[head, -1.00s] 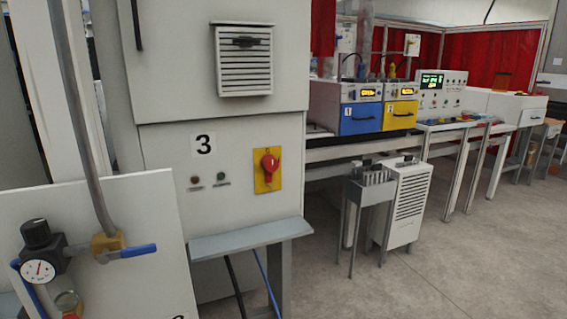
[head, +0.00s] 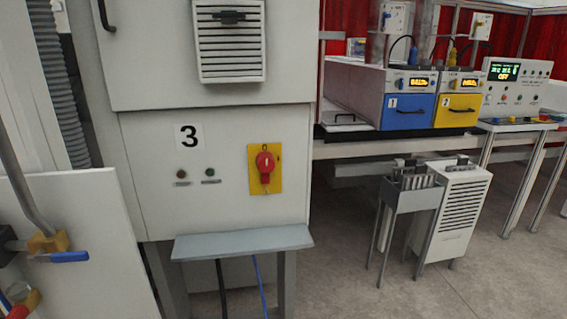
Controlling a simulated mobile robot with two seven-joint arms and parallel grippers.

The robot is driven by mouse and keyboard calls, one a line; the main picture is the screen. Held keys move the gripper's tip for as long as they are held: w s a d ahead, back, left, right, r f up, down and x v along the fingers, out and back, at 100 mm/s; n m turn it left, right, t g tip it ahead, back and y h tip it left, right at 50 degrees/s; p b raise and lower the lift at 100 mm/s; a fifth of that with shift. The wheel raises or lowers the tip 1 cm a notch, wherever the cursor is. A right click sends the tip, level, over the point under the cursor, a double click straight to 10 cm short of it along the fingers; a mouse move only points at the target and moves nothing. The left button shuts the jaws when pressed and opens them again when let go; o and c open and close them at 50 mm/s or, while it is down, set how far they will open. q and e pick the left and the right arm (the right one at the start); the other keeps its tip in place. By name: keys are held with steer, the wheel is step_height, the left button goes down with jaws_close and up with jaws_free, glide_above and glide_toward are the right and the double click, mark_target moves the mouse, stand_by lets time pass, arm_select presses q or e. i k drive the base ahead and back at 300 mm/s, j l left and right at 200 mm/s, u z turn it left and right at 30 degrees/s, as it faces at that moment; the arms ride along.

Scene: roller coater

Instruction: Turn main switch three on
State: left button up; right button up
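Main switch three is a red rotary knob (head: 265,166) on a yellow plate (head: 277,185). It sits on the front of the light grey cabinet (head: 135,160) marked with a black 3 (head: 189,137). The knob's handle appears roughly upright. Two small indicators, one reddish (head: 181,174) and one dark green (head: 210,172), sit left of the switch and look unlit. Neither of my grippers is in the head view.
A grey shelf (head: 242,241) juts out below the switch. A white panel with a pipe and blue-handled valve (head: 70,257) stands at the left. Blue (head: 405,113) and yellow (head: 457,115) drawer units stand on a bench at right. Open floor (head: 340,290) lies at lower right.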

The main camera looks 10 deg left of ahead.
mark_target(265, 161)
steer(key=i+l, duration=0.15)
steer(key=l, duration=0.15)
steer(key=i+l+u, duration=0.1)
steer(key=l, duration=0.25)
steer(key=i+l, duration=0.35)
steer(key=l, duration=0.3)
steer(key=i+u, duration=0.05)
